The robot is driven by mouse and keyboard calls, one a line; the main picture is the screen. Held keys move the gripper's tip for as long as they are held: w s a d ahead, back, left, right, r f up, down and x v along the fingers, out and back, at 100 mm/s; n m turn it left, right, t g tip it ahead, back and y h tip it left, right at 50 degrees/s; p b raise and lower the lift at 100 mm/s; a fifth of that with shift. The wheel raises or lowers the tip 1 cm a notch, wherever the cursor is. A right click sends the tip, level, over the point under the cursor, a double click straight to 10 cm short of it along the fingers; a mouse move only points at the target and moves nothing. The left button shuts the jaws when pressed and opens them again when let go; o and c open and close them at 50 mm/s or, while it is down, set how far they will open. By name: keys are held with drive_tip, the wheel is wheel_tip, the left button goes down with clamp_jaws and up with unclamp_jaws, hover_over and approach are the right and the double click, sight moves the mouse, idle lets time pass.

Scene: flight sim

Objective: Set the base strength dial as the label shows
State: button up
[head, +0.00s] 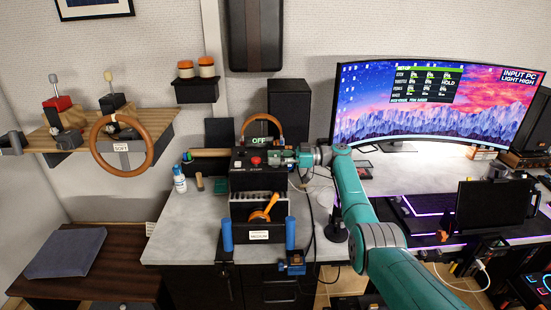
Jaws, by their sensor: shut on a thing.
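The wheel base is a black box (240,177) on the grey desk, with a green display on top reading OFF (259,144) and a red button (255,160) on its front. My gripper (276,158) reaches in from the right and is shut at the front of the box, just right of the red button. The base strength dial is hidden by my fingers, so its setting cannot be read. A small white label (259,235) below the orange lever seems to read MEDIUM. Another label (121,147), on the brown wheel at left, reads SOFT.
Two blue upright grips (290,233) and an orange lever (263,209) stand below the box. A black speaker (289,105) is behind it. A white bottle (179,179) stands at left. A wide monitor (436,106) fills the right.

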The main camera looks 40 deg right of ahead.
drive_tip(key=shift+f, duration=0.1)
drive_tip(key=o, duration=1.2)
drive_tip(key=shift+d, duration=0.1)
drive_tip(key=v, duration=1.1)
drive_tip(key=shift+s+d, duration=0.25)
drive_tip(key=shift+s, duration=0.05)
